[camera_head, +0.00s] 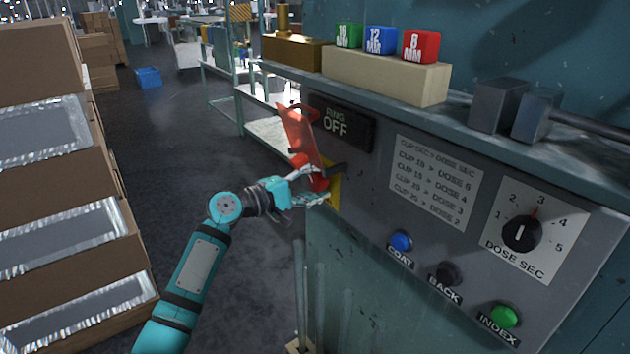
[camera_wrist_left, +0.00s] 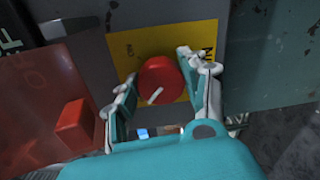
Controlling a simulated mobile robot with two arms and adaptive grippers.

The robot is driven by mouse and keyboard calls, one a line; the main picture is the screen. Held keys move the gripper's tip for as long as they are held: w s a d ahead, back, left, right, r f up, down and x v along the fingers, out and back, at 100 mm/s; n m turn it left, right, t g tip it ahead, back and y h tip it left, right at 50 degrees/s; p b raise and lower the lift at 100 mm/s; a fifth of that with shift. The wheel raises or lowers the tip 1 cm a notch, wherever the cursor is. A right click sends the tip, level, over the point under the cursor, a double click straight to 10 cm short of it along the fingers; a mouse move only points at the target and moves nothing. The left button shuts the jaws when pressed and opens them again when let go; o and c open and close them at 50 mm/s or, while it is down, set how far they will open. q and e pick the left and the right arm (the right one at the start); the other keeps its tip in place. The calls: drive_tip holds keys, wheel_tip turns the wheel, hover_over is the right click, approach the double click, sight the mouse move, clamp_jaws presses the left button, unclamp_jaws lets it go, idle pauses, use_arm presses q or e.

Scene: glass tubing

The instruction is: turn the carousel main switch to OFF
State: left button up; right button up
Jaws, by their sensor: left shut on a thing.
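The main switch is a round red knob (camera_head: 319,183) on a yellow plate (camera_head: 334,186) at the left end of the grey panel. In the left wrist view the red knob (camera_wrist_left: 158,75) carries a white pointer line slanting to the lower left; lettering on the yellow plate (camera_wrist_left: 190,42) is partly hidden. A red see-through cover (camera_head: 299,132) stands raised above the knob; it also shows in the wrist view (camera_wrist_left: 35,120). My left gripper (camera_head: 315,189) is shut on the knob, with one finger on each side (camera_wrist_left: 160,92). My right gripper is out of view.
A dark sign (camera_head: 340,124) above the switch reads RING OFF. A dose dial (camera_head: 521,234) and blue (camera_head: 401,241), black (camera_head: 447,273) and green (camera_head: 504,316) buttons sit further right. Stacked cartons (camera_head: 60,180) stand left, with open floor (camera_head: 185,130) between.

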use_arm(q)
drive_tip(key=shift+f, duration=0.1)
drive_tip(key=o, duration=1.2)
